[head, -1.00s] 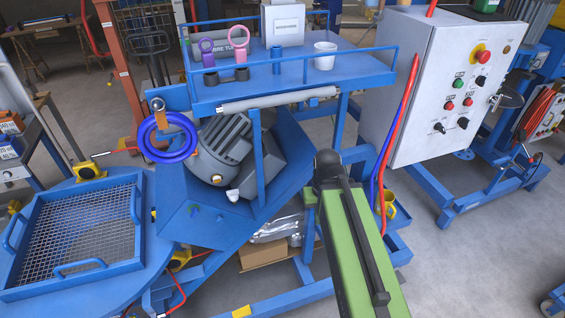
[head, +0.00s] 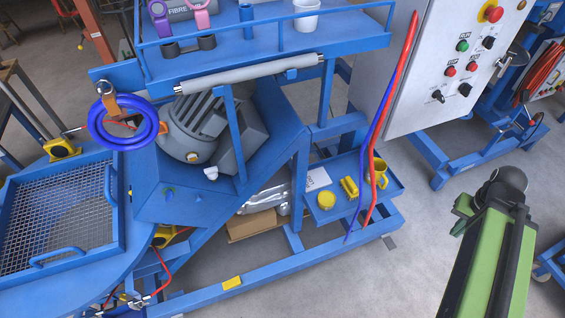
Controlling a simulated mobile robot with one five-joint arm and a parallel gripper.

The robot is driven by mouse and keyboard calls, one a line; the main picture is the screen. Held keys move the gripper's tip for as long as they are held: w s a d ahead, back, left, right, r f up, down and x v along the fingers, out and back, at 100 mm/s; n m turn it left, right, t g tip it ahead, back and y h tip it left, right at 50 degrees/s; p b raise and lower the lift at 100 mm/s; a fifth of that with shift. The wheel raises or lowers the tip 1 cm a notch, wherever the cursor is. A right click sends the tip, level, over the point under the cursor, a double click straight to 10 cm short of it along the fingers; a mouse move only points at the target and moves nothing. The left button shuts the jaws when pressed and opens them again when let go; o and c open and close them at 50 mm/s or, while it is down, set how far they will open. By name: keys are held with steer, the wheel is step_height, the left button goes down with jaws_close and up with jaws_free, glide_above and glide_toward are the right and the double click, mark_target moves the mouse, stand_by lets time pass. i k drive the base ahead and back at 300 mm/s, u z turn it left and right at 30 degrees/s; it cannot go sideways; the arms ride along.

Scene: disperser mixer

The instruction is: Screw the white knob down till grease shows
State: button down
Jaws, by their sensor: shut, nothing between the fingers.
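A small white knob (head: 211,172) sits low on the blue mixer frame, just below and right of the grey motor (head: 193,130). It looks small from here, and I cannot make out its thread or any grease at it. My green arm is at the lower right of the head view, well away from the knob.
A blue hose coil (head: 123,122) hangs left of the motor. A blue shelf (head: 265,50) and grey roller (head: 250,72) stand above it. Red and blue hoses (head: 378,125) hang between the knob and my arm. A control cabinet (head: 440,70) is at the upper right.

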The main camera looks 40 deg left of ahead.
mark_target(211, 172)
steer(key=z, duration=1.25)
steer(key=k, duration=0.5)
steer(key=u, duration=2.9)
steer(key=i, duration=0.5)
steer(key=u, duration=0.35)
steer(key=k, duration=0.55)
steer(key=z, duration=0.05)
